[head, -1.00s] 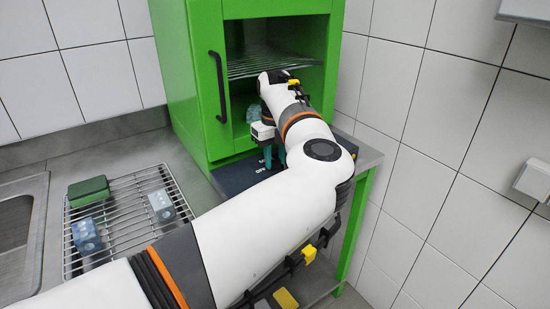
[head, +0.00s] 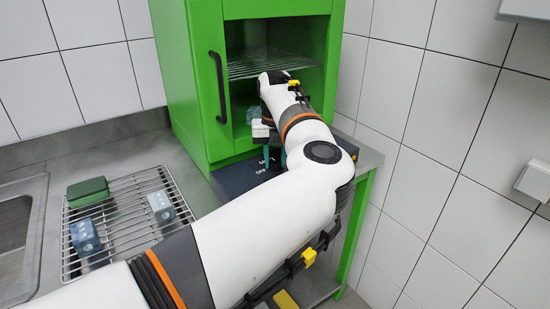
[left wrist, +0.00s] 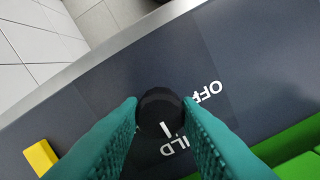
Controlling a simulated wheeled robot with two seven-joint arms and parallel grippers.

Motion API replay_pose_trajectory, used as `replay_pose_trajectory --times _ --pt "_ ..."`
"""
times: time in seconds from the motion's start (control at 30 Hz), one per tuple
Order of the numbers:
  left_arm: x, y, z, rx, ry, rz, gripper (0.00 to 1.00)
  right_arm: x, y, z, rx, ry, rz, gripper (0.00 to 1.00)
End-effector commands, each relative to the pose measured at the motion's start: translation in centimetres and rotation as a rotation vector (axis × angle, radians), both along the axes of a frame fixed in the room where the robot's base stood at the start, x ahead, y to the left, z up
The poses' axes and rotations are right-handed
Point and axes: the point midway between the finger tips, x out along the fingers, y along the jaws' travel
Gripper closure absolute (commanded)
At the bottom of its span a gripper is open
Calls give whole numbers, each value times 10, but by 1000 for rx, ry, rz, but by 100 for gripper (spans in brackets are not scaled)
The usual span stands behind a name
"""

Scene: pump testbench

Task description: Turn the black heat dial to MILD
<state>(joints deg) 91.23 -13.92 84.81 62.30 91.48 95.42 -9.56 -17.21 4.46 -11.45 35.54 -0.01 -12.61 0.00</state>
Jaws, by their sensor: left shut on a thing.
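The black heat dial (left wrist: 160,112) sits on the dark panel (left wrist: 95,75) in the left wrist view, with a white pointer line on its lower part. My left gripper (left wrist: 160,115) is shut on it, one teal finger on each side. The pointer aims at the partly covered letters "ILD" (left wrist: 172,146); "OFF" (left wrist: 207,92) is to the upper right. In the head view the gripper (head: 274,155) is low at the front of the green cabinet (head: 185,75), above the panel (head: 235,178), and my arm hides the dial. My right gripper is in neither view.
The green cabinet has a black door handle (head: 218,88) and a wire shelf (head: 255,65) inside. A wire rack (head: 130,210) with a green block (head: 88,192) and two blue-grey blocks lies left, beside a sink (head: 15,225).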

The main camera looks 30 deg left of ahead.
Motion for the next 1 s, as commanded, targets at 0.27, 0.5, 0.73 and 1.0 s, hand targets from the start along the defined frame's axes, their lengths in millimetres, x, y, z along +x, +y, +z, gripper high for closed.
replay_pose_trajectory --times 0.27,0.5,0.73,1.0 --pt "0 0 1 0 -1 0 93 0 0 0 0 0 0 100" --pt "0 0 1 0 -1 1 48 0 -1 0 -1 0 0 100" --pt "0 0 2 0 -1 1 48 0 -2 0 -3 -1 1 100" --pt "1 0 43 2 -5 1 48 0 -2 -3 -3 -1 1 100"
